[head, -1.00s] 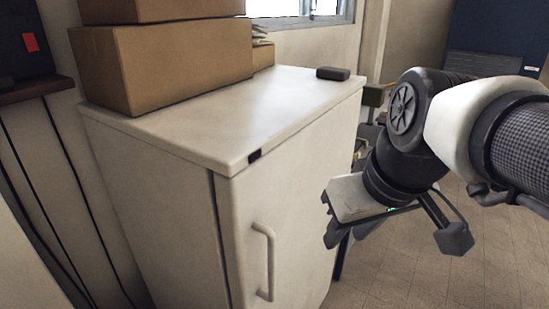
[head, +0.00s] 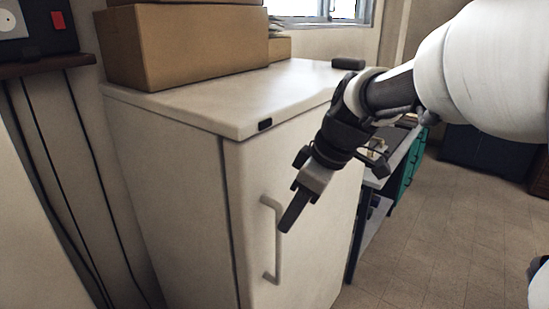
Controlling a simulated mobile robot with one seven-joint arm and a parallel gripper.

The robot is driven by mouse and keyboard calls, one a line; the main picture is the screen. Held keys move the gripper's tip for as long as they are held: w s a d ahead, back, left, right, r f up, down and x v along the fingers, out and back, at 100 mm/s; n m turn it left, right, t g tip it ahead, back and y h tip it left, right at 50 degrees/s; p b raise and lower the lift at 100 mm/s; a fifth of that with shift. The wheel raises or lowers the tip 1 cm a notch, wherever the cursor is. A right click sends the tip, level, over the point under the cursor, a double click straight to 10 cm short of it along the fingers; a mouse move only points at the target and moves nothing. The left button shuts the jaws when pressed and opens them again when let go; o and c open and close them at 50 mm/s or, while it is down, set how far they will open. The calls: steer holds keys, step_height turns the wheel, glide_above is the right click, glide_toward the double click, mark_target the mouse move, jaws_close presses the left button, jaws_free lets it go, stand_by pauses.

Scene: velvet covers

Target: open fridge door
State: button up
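The small white fridge (head: 180,180) stands against the wall. Its door (head: 318,180) is flush with the body and looks shut, with a dark seam down its left edge. A pale vertical bar handle (head: 277,245) sits near that seam. My gripper (head: 292,212) hangs in front of the door, with a dark finger pointing down and left beside the upper part of the handle. It looks apart from the handle, though the depth is hard to judge. One finger hides the other, so its opening cannot be read.
Cardboard boxes (head: 185,45) and a small dark object (head: 348,63) rest on the fridge top. A bench with teal drawers (head: 408,165) stands beyond the fridge at right. A shelf (head: 45,65) with hanging cables is at left. The floor (head: 440,240) at right is clear.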

steer(key=x, duration=0.8)
steer(key=shift+b, duration=0.3)
jaws_close()
